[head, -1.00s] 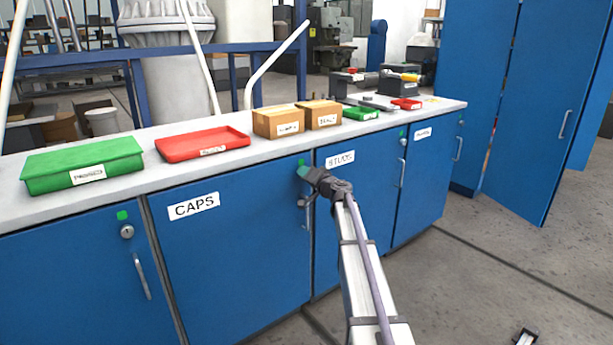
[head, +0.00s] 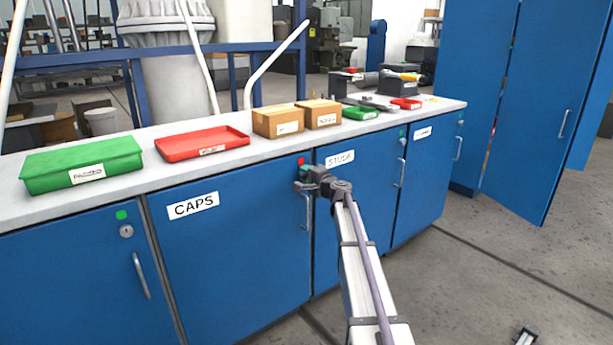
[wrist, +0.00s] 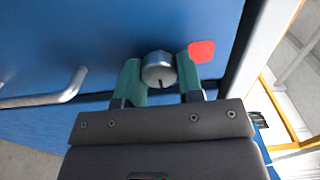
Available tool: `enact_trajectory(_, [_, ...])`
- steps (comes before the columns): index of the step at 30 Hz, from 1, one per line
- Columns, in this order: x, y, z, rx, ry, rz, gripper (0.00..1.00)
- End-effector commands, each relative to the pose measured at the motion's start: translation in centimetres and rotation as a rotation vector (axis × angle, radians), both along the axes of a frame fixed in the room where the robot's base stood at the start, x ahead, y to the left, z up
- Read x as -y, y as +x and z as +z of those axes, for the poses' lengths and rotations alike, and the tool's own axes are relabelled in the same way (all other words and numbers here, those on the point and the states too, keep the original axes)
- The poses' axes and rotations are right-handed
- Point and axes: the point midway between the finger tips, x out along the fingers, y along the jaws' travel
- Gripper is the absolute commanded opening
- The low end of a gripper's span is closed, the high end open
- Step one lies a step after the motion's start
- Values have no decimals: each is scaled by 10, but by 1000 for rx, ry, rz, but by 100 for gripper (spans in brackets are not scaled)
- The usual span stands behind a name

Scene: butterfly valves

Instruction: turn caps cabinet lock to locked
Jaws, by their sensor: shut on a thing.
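The caps cabinet door (head: 235,245) is blue, closed and labelled CAPS. Its lock (wrist: 158,70) is a round silver cylinder with a dark slot, seen in the wrist view; in the head view my gripper mostly hides it. My gripper (head: 303,179) is at the upper right corner of the door. In the wrist view its green fingers (wrist: 160,82) are shut on the lock, one on each side.
A door handle (head: 307,211) is just below my gripper. The STUDS door (head: 352,220) adjoins on the right. Trays and boxes, such as the red tray (head: 203,144), stand on the worktop above. The left cabinet has a green indicator (head: 121,215).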

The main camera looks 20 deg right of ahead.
Motion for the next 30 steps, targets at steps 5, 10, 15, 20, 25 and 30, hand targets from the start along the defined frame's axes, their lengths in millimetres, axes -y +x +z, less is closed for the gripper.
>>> enact_trajectory(5, [0, 0, 0, -6, 24, 0, 11])
enact_trajectory(10, [0, 0, 0, -7, 28, 0, 11])
enact_trajectory(15, [0, 0, 0, -7, 28, 0, 11])
enact_trajectory(20, [0, 0, 0, -6, 27, 0, 46])
enact_trajectory(25, [0, 0, 0, -6, 27, 0, 60])
enact_trajectory(30, [0, 0, 0, -6, 26, 0, 60])
